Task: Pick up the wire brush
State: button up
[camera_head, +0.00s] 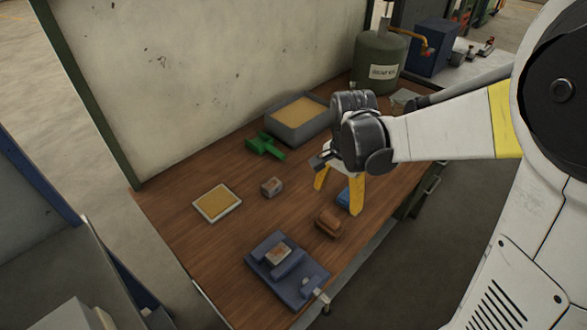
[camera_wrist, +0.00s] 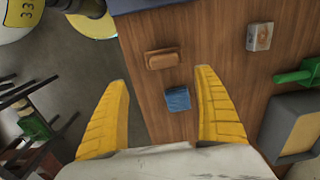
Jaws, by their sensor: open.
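A brown, block-shaped thing with a rounded top, which looks like the wire brush (camera_head: 328,222), lies on the wooden bench near its front edge. In the wrist view the brush (camera_wrist: 162,59) lies just beyond the fingertips, with its long side across the gap. My gripper (camera_head: 338,200) is open and empty, fingers pointing down above the bench. A small blue block (camera_wrist: 178,98) shows between the fingers in the wrist view; in the head view it is partly hidden behind a yellow finger. Bristles cannot be made out.
A blue vise-like fixture (camera_head: 289,272) holding a block stands near the bench's front left. A small grey-brown block (camera_head: 271,187), a shallow tray (camera_head: 231,211), a green tool (camera_head: 262,146), a grey bin (camera_head: 317,131) and a green tank (camera_head: 379,57) stand around the bench.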

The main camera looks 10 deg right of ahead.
aim_at(330, 217)
jog(key=f+b, duration=0.1)
jog(key=f, duration=0.4)
jog(key=shift+a+f+b, duration=0.2)
jog(key=shift+f+b, duration=0.1)
jog(key=shift+b, duration=0.1)
jog(key=f, duration=0.1)
jog(key=f+b, duration=0.1)
jog(key=f, duration=0.1)
jog(key=f+b, duration=0.1)
jog(key=f, duration=0.1)
jog(key=shift+w+a+f, duration=0.15)
jog(key=shift+w+f, duration=0.05)
jog(key=shift+w, duration=0.2)
jog(key=c, duration=1.3)
